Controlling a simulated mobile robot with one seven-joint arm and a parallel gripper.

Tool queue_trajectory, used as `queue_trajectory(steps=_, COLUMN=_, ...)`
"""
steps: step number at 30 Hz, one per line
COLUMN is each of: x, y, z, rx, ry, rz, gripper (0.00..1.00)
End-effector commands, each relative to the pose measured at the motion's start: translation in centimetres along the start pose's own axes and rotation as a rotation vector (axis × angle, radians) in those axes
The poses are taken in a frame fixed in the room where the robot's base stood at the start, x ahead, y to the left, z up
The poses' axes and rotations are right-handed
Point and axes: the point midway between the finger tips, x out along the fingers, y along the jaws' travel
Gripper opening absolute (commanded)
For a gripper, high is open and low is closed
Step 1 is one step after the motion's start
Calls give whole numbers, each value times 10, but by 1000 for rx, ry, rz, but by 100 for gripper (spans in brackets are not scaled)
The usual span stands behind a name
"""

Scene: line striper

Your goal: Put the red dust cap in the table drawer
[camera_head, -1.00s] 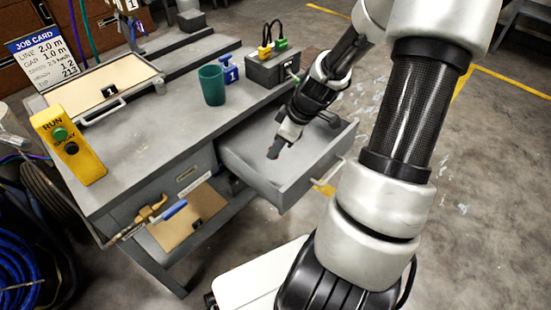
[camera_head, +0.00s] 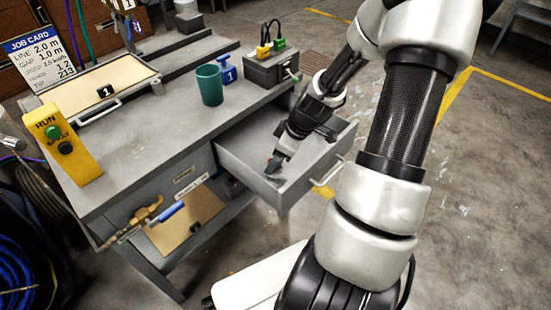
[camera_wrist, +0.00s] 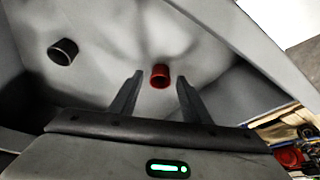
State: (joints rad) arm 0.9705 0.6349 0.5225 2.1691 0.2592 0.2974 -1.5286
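The red dust cap (camera_wrist: 160,76) is in the wrist view, inside the drawer and between my fingertips, with a visible gap to each finger. My gripper (camera_wrist: 159,88) is open. In the head view my gripper (camera_head: 273,164) reaches down into the open table drawer (camera_head: 247,178), near its left wall; only a small speck of red shows beside the fingers there. The cap appears to rest on the drawer floor (camera_wrist: 105,85), though exact contact is hard to tell.
A dark round cap (camera_wrist: 63,52) also lies in the drawer, to the left. On the bench are a green cup (camera_head: 209,85), a blue block (camera_head: 228,70), a grey box (camera_head: 270,70) and a yellow RUN/SPRAY control box (camera_head: 68,145). The drawer handle (camera_head: 328,172) sticks out in front.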

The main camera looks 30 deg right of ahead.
Motion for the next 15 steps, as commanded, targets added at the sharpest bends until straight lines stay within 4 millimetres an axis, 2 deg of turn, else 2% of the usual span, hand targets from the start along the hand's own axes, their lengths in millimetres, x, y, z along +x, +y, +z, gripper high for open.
queue_trajectory(steps=8, x=-4, y=0, z=-2, rx=0, ry=0, rz=0, gripper=43)
queue_trajectory(steps=11, x=-14, y=1, z=-2, rx=2, ry=0, rz=3, gripper=43)
queue_trajectory(steps=15, x=-42, y=1, z=-2, rx=2, ry=-1, rz=5, gripper=43)
